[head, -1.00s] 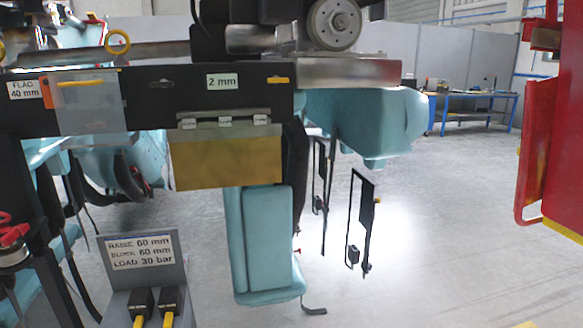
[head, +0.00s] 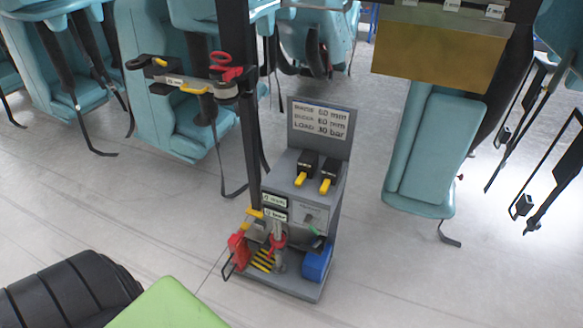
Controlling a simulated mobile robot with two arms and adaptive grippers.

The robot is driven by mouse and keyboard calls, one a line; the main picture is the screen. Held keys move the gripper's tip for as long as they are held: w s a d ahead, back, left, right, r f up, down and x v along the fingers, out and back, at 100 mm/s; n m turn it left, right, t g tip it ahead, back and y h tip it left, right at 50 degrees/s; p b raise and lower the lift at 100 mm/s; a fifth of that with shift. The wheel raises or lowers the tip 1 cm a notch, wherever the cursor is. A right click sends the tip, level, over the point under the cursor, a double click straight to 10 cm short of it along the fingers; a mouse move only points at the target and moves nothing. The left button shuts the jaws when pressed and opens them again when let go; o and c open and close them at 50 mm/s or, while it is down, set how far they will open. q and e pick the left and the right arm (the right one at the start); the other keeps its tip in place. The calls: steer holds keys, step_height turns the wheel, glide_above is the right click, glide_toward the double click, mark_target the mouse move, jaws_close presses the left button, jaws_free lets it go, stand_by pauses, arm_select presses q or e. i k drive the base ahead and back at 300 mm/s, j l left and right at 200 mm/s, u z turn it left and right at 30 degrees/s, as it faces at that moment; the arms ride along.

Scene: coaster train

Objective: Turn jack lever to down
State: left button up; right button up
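A grey cart (head: 338,225) stands on the floor near the middle of the head view. On its sloped top are two black blocks with yellow-tipped levers, a left lever (head: 301,180) and a right lever (head: 326,186). Both yellow tips point toward the lower left of the picture. I cannot tell from labels which of them is the jack lever. A sign (head: 320,121) behind them reads RAISE 60 mm, BLOCK 60 mm, LOAD 30 bar. Neither of my grippers shows in the view.
A red item (head: 238,251) and a blue item (head: 317,260) sit on the cart's low base. A dark post (head: 249,150) with a tool bar rises at its left. Teal seats (head: 431,155) with straps hang left and right. Floor (head: 430,275) at lower right is clear.

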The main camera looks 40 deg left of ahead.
mark_target(312, 249)
steer(key=u, duration=0.95)
